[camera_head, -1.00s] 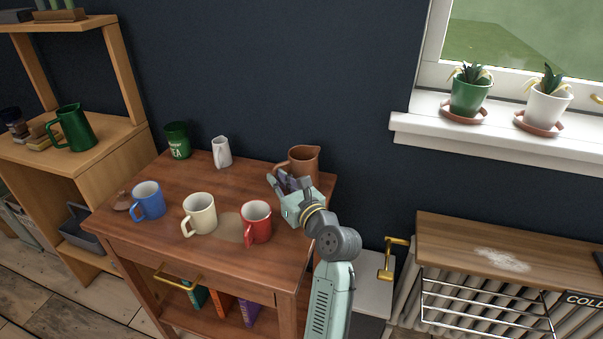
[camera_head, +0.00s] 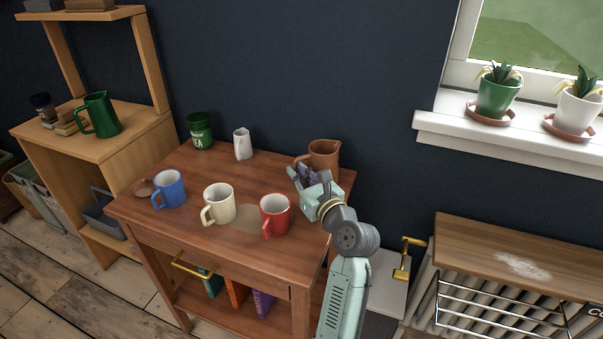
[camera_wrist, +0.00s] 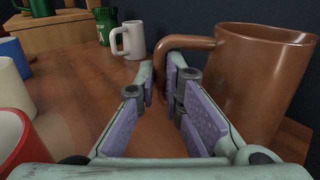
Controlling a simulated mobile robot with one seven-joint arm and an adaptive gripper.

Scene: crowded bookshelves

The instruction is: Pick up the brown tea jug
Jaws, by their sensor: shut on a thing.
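The brown tea jug (camera_head: 325,154) stands upright at the back right corner of the wooden cart. In the wrist view the jug (camera_wrist: 262,85) fills the right side, with its handle curving left toward my fingertips. My gripper (camera_head: 298,175) reaches in from the front right, low beside the jug. In the wrist view my gripper (camera_wrist: 162,78) has its purple-padded fingers on either side of the handle and is shut on it. The lower part of the handle is hidden between the fingers. The jug appears to rest on the cart top.
On the cart top (camera_head: 165,222) stand a red mug (camera_head: 275,217), a cream mug (camera_head: 219,205), a blue mug (camera_head: 170,189), a white jug (camera_head: 243,145) and a green tea tin (camera_head: 200,131). The dark wall is close behind. A windowsill (camera_head: 440,125) juts out at right.

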